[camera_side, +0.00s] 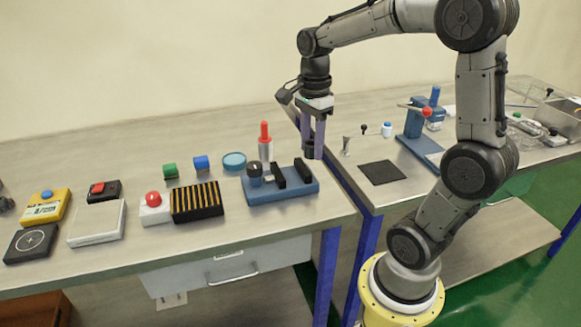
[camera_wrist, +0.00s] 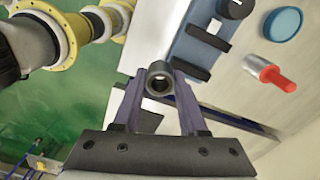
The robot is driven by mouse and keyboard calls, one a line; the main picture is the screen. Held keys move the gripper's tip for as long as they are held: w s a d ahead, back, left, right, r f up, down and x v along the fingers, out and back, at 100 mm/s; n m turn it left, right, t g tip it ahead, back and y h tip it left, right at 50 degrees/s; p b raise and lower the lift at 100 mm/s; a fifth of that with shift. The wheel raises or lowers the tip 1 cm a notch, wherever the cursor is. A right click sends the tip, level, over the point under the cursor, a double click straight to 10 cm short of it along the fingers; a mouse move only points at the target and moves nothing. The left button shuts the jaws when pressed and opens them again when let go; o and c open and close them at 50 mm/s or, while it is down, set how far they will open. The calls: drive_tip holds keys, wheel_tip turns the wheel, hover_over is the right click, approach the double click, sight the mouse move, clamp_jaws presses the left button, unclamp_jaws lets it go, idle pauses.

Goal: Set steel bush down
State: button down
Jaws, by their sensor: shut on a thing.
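My gripper (camera_side: 312,137) is shut on the steel bush, a short dark ring-shaped cylinder. The bush (camera_wrist: 159,80) shows between the fingertips in the wrist view, its open bore facing the camera. In the side view the gripper points down, with the bush held at the right end of the left bench, beside the blue fixture (camera_side: 285,192). The fixture carries two black upright blocks and a dark round part (camera_side: 254,169). It also shows at the top of the wrist view (camera_wrist: 190,58). Whether the bush touches any surface is unclear.
A red-capped cylinder (camera_side: 265,143) and a teal round dish (camera_side: 234,161) stand behind the fixture. A striped black-yellow block (camera_side: 197,201) lies to its left. A black square mat (camera_side: 382,172) lies on the right bench, near a blue press (camera_side: 418,132). A gap separates the benches.

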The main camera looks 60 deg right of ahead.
hover_over(291, 176)
drive_tip(key=f, duration=0.6)
drive_tip(key=shift+s+a+f, duration=0.15)
drive_tip(key=shift+a+f, duration=0.05)
drive_tip(key=shift+f, duration=0.15)
drive_tip(key=shift+w+d+f, duration=0.1)
drive_tip(key=shift+w+f, duration=0.1)
drive_tip(key=shift+f, duration=1.6)
drive_tip(key=shift+f, duration=0.1)
drive_tip(key=shift+c, duration=2.2)
unclamp_jaws()
